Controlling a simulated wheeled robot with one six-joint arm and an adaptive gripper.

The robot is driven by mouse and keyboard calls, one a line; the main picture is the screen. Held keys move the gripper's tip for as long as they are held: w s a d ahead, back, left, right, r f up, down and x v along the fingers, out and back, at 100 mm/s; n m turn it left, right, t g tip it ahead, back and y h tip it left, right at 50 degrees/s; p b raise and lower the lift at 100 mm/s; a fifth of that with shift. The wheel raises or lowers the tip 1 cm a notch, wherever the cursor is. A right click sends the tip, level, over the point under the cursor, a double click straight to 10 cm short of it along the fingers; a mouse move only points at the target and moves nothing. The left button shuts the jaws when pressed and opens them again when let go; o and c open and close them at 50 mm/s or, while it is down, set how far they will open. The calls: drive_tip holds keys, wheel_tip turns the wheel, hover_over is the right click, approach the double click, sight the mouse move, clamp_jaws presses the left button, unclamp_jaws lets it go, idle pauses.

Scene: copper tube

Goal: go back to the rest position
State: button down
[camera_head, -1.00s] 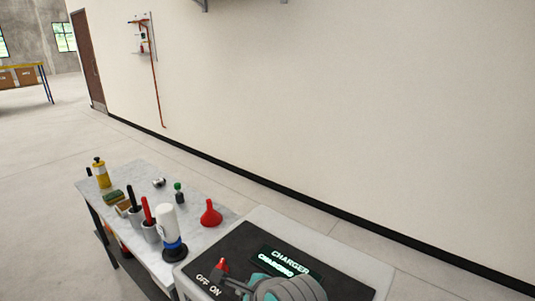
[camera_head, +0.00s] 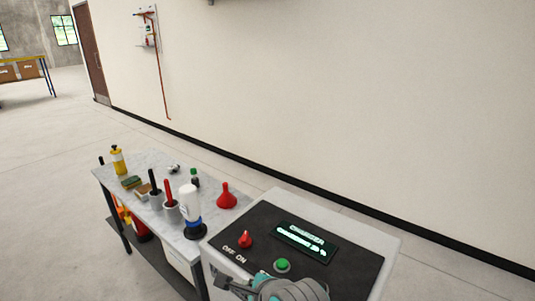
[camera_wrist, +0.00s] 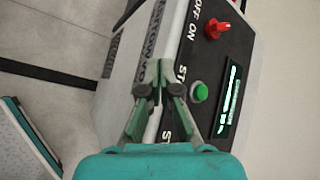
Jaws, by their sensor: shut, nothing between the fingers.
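My gripper (camera_wrist: 157,92) is shut and empty in the wrist view, with its fingertips close together over the front edge of the charger box. In the head view only part of my arm and gripper shows at the bottom, in front of the charger box (camera_head: 390,252). The box has a black panel with a red knob (camera_head: 245,240), a green button (camera_head: 282,265) and a lit display (camera_head: 305,243). The knob (camera_wrist: 216,28) and the button (camera_wrist: 199,92) also show in the wrist view. I cannot tell whether the fingers touch the box.
A table (camera_head: 225,222) left of the box holds a red funnel (camera_head: 227,196), a white bottle (camera_head: 190,205), a yellow bottle (camera_head: 118,160) and several small items. A white wall (camera_head: 350,110) with a copper pipe (camera_head: 161,80) runs behind. Open floor (camera_head: 50,180) lies to the left.

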drive_tip(key=s+d+f+n+t+h, duration=0.25)
drive_tip(key=s+d+f+n, duration=0.55)
drive_tip(key=s+d+f, duration=0.75)
drive_tip(key=s+d+r+n+t, duration=0.1)
drive_tip(key=s+d+n, duration=0.1)
drive_tip(key=s+n, duration=0.2)
drive_tip(key=s+d+r+n+t+h, duration=0.1)
drive_tip(key=s+d+r+n+t, duration=0.1)
drive_tip(key=s, duration=0.9)
drive_tip(key=s+d+r+n+t+h, duration=0.1)
drive_tip(key=s+d+r+n, duration=0.1)
drive_tip(key=s+n, duration=0.3)
drive_tip(key=s+d, duration=0.1)
drive_tip(key=s, duration=0.2)
drive_tip(key=shift+s+r+n, duration=0.15)
drive_tip(key=shift+s+n, duration=0.1)
drive_tip(key=shift+n, duration=0.05)
